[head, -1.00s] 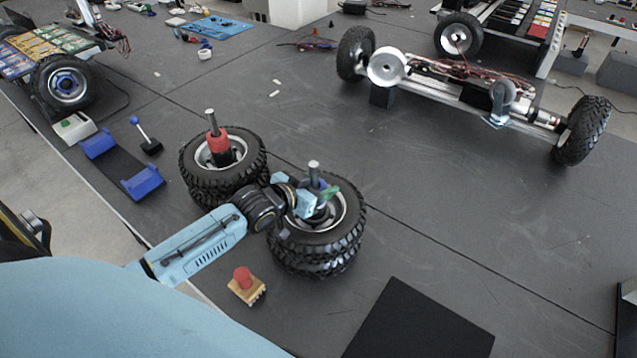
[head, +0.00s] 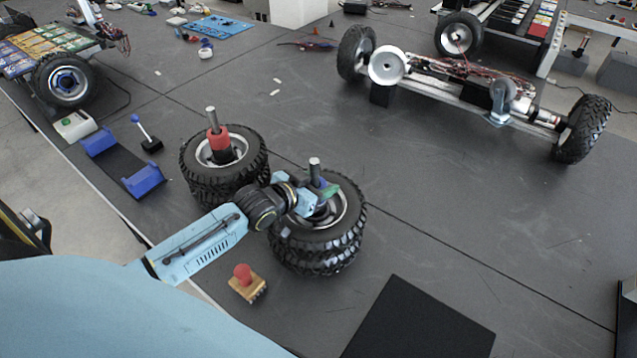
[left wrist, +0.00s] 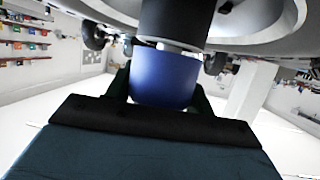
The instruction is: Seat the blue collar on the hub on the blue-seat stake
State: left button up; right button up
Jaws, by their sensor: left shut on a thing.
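The nearer tyre stack (head: 318,255) has a grey stake (head: 315,168) standing up from its hub. My left gripper (head: 322,190) is at this stake, low over the wheel, with a green finger showing. It is shut on the blue collar (left wrist: 168,78), seen between the fingers in the left wrist view. In the head view, gripper and stake mostly hide the collar, which appears to be around the stake. In the wrist view a pale grey cylinder (left wrist: 180,46) meets the collar's wheel-side end; whether the collar touches the hub is unclear. My right gripper is out of view.
A second tyre stack (head: 222,180) stands close by at the left, with a red collar (head: 216,138) on its stake. A red-topped button block (head: 246,282) sits in front. A black mat (head: 420,325) lies at front right. A wheeled chassis (head: 480,90) stands behind.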

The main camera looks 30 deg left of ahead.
pick_arm(q)
jog(key=shift+s+d+f, duration=0.1)
jog(key=shift+s+f, duration=0.15)
jog(key=shift+f, duration=0.4)
jog(key=o, duration=1.1)
jog(key=shift+s+f, duration=0.1)
jog(key=shift+d, duration=0.1)
jog(key=v, duration=0.4)
jog(key=r+v, duration=0.1)
jog(key=v, duration=0.8)
jog(key=shift+a+r+p, duration=0.2)
jog(key=shift+r+p, duration=0.1)
jog(key=shift+p, duration=0.05)
